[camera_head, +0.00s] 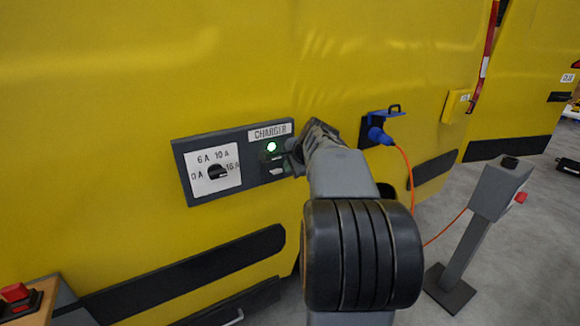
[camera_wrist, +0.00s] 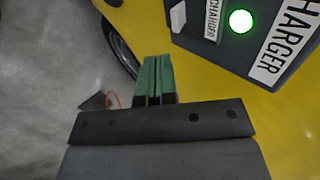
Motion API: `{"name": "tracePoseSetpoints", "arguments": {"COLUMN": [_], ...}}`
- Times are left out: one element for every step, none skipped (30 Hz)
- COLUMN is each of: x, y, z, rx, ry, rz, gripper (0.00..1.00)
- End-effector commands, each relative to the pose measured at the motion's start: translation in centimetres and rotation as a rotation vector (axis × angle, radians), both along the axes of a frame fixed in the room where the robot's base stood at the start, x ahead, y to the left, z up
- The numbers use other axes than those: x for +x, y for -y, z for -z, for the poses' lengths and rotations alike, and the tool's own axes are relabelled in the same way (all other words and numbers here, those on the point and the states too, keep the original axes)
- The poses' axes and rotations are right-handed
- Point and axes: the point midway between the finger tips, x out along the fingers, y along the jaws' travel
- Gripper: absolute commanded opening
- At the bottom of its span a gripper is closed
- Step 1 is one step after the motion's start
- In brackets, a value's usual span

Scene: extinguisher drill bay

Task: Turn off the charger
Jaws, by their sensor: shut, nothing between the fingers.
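The dark grey charger panel (camera_head: 180,165) is on the yellow vehicle side. Its green lamp (camera_head: 271,147) is lit under a white CHARGER label (camera_head: 270,132). A white-faced dial (camera_head: 215,172) marked 0 A to 16 A has a black knob. Below the lamp is a small switch area with a pale part (camera_head: 276,171), partly hard to make out. My gripper (camera_wrist: 153,78) has green fingers, shut and empty. In the wrist view they lie below and left of the panel (camera_wrist: 228,48) and its lit lamp (camera_wrist: 240,21). In the head view my arm hides the fingertips.
A blue plug (camera_head: 379,136) sits in a socket right of my arm, its orange cable (camera_head: 409,180) running to a grey post (camera_head: 497,190). A red button box (camera_head: 18,298) is at bottom left. Grey floor lies beyond the vehicle.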

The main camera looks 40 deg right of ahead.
Motion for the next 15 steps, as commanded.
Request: {"name": "tracePoseSetpoints", "arguments": {"x": [0.7,1.1,1.6,2.0,2.4,2.9,3.3,3.6,4.1,4.4,4.7,5.2,5.6,6.0,6.4], "y": [0.1,0.1,0.2,0.2,0.3,0.3,0.4,0.5,0.5,0.6,0.6,0.7,0.7,0.8,0.9], "z": [0.9,1.4,2.0,2.4,2.8,3.4,3.8,4.2,4.7,5.1,5.4,5.7,5.8,5.9,6.2], "rx": [0.003,0.003,0.003,0.003,0.003,0.002,0.002,0.002,0.002,0.002,0.001,0.000,0.000,0.000,0.000], "ry": [-0.003,-0.003,-0.003,-0.003,-0.003,-0.002,-0.003,-0.003,-0.002,-0.003,-0.003,-0.002,-0.002,-0.001,-0.002], "rz": [-0.002,-0.002,-0.001,-0.001,-0.002,-0.001,-0.001,-0.001,-0.001,-0.001,-0.001,-0.001,-0.001,-0.001,-0.001], "gripper": [0.00,0.00,0.00,0.00,0.00,0.00,0.00,0.00,0.00,0.00,0.00,0.00,0.00,0.00,0.00]}}
